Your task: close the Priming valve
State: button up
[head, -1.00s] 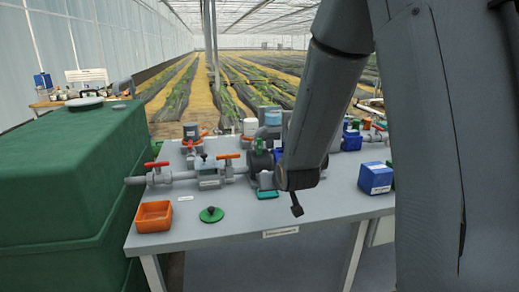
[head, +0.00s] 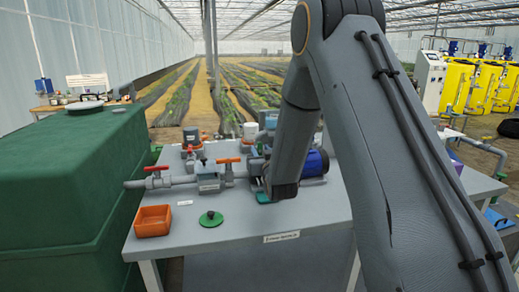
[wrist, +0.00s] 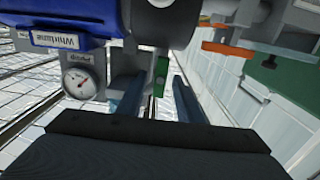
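No label reading "Priming" is legible, so I cannot tell which valve is the Priming valve. In the head view, a left valve with a red handle (head: 157,167) and a second valve with a red-orange handle (head: 228,160) sit on the grey pipe. The wrist view shows an orange handle (wrist: 242,51) at upper right and a small green part (wrist: 161,76) ahead of my fingers, perhaps a handle. My gripper (wrist: 157,98) is open, its two blue-grey fingers apart with nothing between them.
A blue pump (head: 315,163) stands close by on the bench (head: 245,232); the wrist view also shows its blue body (wrist: 62,22) and a pressure gauge (wrist: 78,82). An orange tray (head: 153,220) and a green disc (head: 211,218) lie in front. A green tank (head: 65,190) borders the left.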

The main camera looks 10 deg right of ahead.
jog(key=shift+w, duration=0.85)
grip_shut()
jog(key=shift+m, duration=0.4)
jog(key=m+b, duration=0.1)
jog(key=m, duration=0.2)
jog(key=shift+d+f+m+b, duration=0.1)
jog(key=shift+d+m+b, duration=0.05)
jog(key=shift+m+b, duration=0.25)
jog(key=m+b, duration=0.1)
jog(key=m, duration=0.3)
jog(key=shift+d+f, duration=0.1)
jog(key=m+b, duration=0.1)
jog(key=m, duration=0.4)
jog(key=shift+d+f+b, duration=0.1)
jog(key=shift+b, duration=0.25)
jog(key=m+b, duration=0.1)
jog(key=m, duration=0.3)
jog(key=shift+f, duration=0.1)
jog(key=shift+m, duration=0.4)
